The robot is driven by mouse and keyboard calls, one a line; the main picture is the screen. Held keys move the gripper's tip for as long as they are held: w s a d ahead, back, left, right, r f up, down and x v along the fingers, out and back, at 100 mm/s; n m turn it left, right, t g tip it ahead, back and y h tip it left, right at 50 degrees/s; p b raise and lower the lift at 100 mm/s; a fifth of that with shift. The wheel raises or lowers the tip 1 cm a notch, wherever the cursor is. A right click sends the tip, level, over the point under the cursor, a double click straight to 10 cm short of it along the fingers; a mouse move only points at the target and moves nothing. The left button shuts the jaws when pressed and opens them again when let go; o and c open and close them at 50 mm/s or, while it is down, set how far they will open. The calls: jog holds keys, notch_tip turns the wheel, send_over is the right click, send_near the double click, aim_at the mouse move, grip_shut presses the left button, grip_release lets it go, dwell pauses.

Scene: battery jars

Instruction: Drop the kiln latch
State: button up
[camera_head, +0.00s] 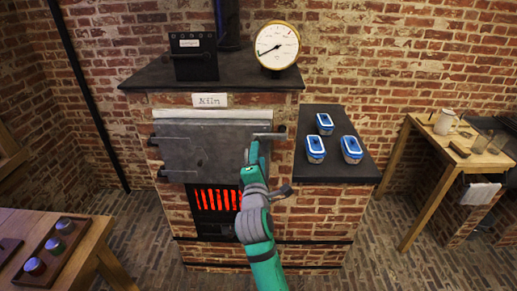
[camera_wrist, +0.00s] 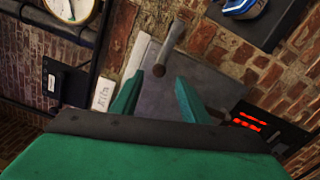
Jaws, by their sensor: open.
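The brick kiln (camera_head: 209,100), labelled "Kiln", has a grey metal door (camera_head: 205,150) that is closed over its front. The kiln latch (camera_head: 268,134) is a grey bar at the door's upper right, lying about level across the door's right edge. In the wrist view the latch (camera_wrist: 171,42) ends in a dark round knob. My gripper (camera_head: 254,146) is in front of the door's right side, just below the latch's left end. In the wrist view my gripper (camera_wrist: 157,92) is open and empty, with the knob just beyond its fingertips. Contact cannot be told.
Red glowing bars (camera_head: 216,199) show below the door. A dial gauge (camera_head: 277,46) and a dark box (camera_head: 194,56) stand on the kiln top. Several blue-lidded containers (camera_head: 316,148) stand on the dark ledge at right. Wooden tables stand at lower left and far right.

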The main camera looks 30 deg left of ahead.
jog(key=shift+v, duration=1.65)
jog(key=shift+w, duration=0.1)
jog(key=s+d+f+m+t+h, duration=0.1)
jog(key=s+d+f+m+h, duration=0.2)
jog(key=s+d+f+m, duration=0.7)
jog(key=s+d+f+m+h, duration=0.2)
jog(key=s+d+f+m, duration=0.65)
jog(key=f, duration=0.35)
jog(key=s+d+f+m+h, duration=0.1)
jog(key=s+d+m+h, duration=0.1)
jog(key=s+d+m, duration=0.2)
jog(key=s+d+f+m+g+h, duration=0.1)
jog(key=s+d+m, duration=0.3)
jog(key=s+d, duration=0.6)
jog(key=s+f+h, duration=0.1)
jog(key=s, duration=0.8)
jog(key=shift+d+f+m, duration=0.3)
jog(key=shift+d+m, duration=0.05)
jog(key=shift+d, duration=0.05)
jog(key=shift+w, duration=0.1)
